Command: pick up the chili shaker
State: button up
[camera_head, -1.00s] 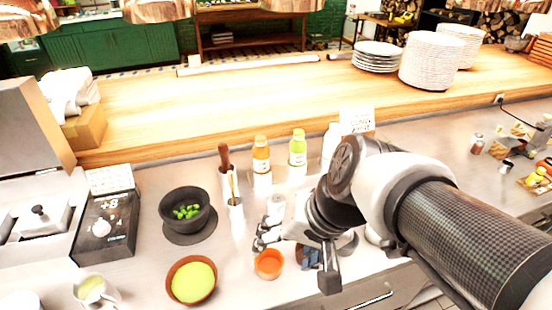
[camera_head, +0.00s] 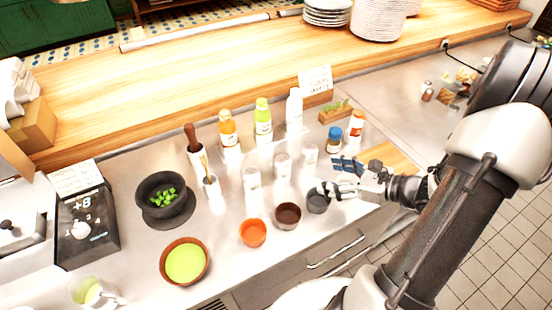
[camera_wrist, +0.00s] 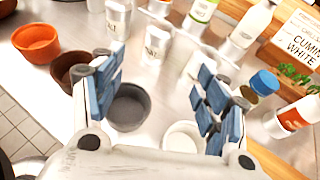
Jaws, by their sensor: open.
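Three pale metal shakers stand upright in a row on the steel counter: the left shaker (camera_head: 251,182), the middle shaker (camera_head: 282,165) and the right shaker (camera_head: 309,157). Their labels are too small or blurred for me to tell which is chili. My gripper (camera_head: 336,178) is open and empty, right of the row and near the grey bowl (camera_head: 317,203). In the wrist view its blue-padded fingers (camera_wrist: 160,88) are wide apart, with the grey bowl (camera_wrist: 129,108) between them.
A blue-capped jar (camera_head: 333,137) stands beside the orange-labelled bottle. Brown (camera_head: 288,216) and orange (camera_head: 252,233) bowls line the front. Sauce bottles (camera_head: 263,122) and a tall white bottle (camera_head: 294,110) stand behind the shakers. A wooden board (camera_head: 394,158) lies right.

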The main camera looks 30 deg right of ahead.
aim_at(290, 167)
jog(key=shift+w+a+f, duration=0.1)
jog(key=shift+w+f, duration=0.2)
jog(key=b+x, duration=0.3)
jog(key=x, duration=0.7)
jog(key=shift+w+a, duration=0.2)
jog(key=shift+w, duration=0.15)
jog(key=b+x, duration=0.1)
jog(key=x, duration=0.1)
jog(key=b+x, duration=0.1)
jog(key=x, duration=0.1)
jog(key=shift+w+a+f, duration=0.15)
jog(key=shift+a, duration=0.3)
jog(key=shift+w+a+f+b, duration=0.1)
jog(key=shift+w+a+b, duration=0.05)
jog(key=shift+w+b, duration=0.25)
jog(key=shift+c, duration=0.5)
jog(key=c, duration=1.1)
jog(key=shift+c, duration=0.2)
